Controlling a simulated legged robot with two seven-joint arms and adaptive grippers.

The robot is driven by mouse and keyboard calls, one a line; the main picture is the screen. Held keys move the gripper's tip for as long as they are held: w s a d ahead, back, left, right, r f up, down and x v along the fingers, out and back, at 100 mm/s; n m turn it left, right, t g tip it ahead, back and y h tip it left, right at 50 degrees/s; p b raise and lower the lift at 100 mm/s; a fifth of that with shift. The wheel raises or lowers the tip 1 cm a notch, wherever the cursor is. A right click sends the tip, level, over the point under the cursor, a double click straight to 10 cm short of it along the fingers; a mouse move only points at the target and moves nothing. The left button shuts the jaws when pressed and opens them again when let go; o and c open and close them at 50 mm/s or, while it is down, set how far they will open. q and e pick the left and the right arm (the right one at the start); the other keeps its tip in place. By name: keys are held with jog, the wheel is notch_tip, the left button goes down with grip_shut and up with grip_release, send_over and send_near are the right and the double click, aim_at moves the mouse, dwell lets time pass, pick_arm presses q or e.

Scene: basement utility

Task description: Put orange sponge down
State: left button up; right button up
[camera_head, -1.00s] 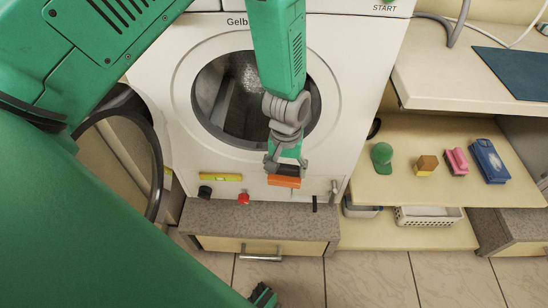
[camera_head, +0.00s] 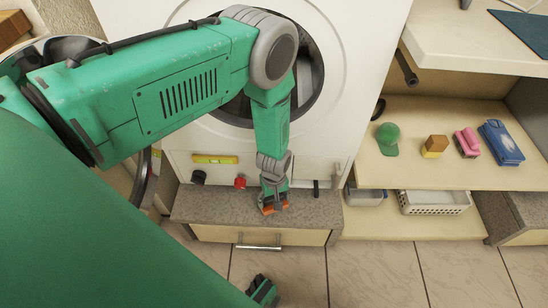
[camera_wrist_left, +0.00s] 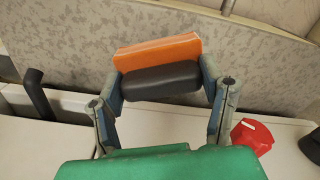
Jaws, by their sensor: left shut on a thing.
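The orange sponge (camera_head: 281,207), with a dark grey layer, is between the fingers of my left gripper (camera_head: 272,206). In the left wrist view, the sponge (camera_wrist_left: 158,53) shows its orange side beyond the dark layer, and the gripper (camera_wrist_left: 163,85) is shut on its two ends. In the head view it is over the grey speckled top (camera_head: 225,207) of the low drawer unit, in front of the washing machine. I cannot tell whether the sponge touches that top.
A yellow level (camera_head: 215,159), a black knob (camera_head: 198,177) and a red knob (camera_head: 240,181) are behind the speckled top. On the shelf (camera_head: 385,170) at right are a green cap (camera_head: 388,138), a yellow-brown block (camera_head: 435,146), a pink brush (camera_head: 467,142) and a blue packet (camera_head: 501,142).

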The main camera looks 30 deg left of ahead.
aim_at(274, 198)
pick_arm(q)
jog(key=shift+f+b, duration=0.75)
jog(key=shift+f, duration=1.2)
jog(key=shift+f, duration=0.1)
jog(key=o, duration=1)
notch_tip(274, 198, up, 12)
jog(key=p, duration=0.4)
jog(key=shift+p, duration=0.3)
jog(key=s+r+m, duration=0.3)
jog(key=s, duration=0.4)
jog(key=s+r+m, duration=0.3)
jog(key=s+m, duration=0.1)
jog(key=s, duration=0.4)
jog(key=s+a+r+m, duration=0.1)
jog(key=s+r+m, duration=0.2)
jog(key=s, duration=0.4)
jog(key=shift+s+a+r+m+t, duration=0.1)
jog(key=shift+s+r+m+t, duration=0.15)
jog(key=shift+m, duration=0.45)
